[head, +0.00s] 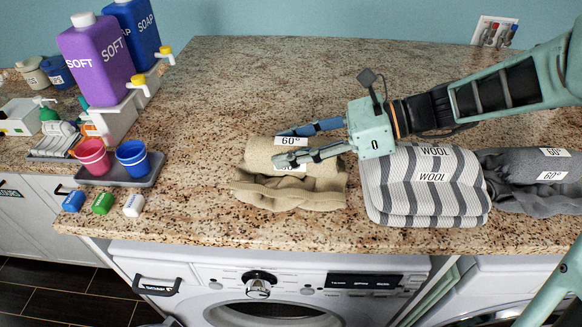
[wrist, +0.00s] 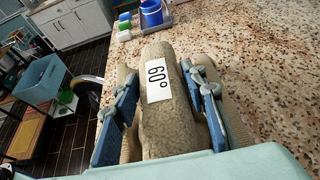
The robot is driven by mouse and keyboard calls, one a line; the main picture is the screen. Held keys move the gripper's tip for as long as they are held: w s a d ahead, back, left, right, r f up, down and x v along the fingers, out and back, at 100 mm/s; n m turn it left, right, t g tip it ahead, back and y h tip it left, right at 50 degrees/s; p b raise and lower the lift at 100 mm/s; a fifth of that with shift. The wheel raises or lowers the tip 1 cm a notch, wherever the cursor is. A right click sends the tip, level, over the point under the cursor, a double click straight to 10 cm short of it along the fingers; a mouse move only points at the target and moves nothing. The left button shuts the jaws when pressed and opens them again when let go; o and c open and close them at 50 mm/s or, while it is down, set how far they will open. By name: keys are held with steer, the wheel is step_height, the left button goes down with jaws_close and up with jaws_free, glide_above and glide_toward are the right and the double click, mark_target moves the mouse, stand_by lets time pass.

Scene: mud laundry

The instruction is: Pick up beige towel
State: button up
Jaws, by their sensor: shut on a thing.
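The beige towel (head: 290,190) lies rolled and folded on the granite counter, above the white washing machine. It carries a white 60° label. In the wrist view the towel's roll (wrist: 172,118) runs between the two blue-grey fingers. My gripper (head: 285,146) comes in from the right and is shut on the towel's upper roll, one finger on each side. It also shows in the wrist view (wrist: 160,95). The towel's lower folds seem to rest on the counter. Its underside is hidden.
A striped grey and white WOOL towel (head: 425,190) sits close on the right, with a dark grey towel (head: 530,178) beyond it. Pink (head: 93,157) and blue (head: 132,158) cups stand on a tray at the left, near soap bottles. The counter behind the towel is clear.

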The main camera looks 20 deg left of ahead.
jaws_close()
steer(key=shift+r, duration=0.15)
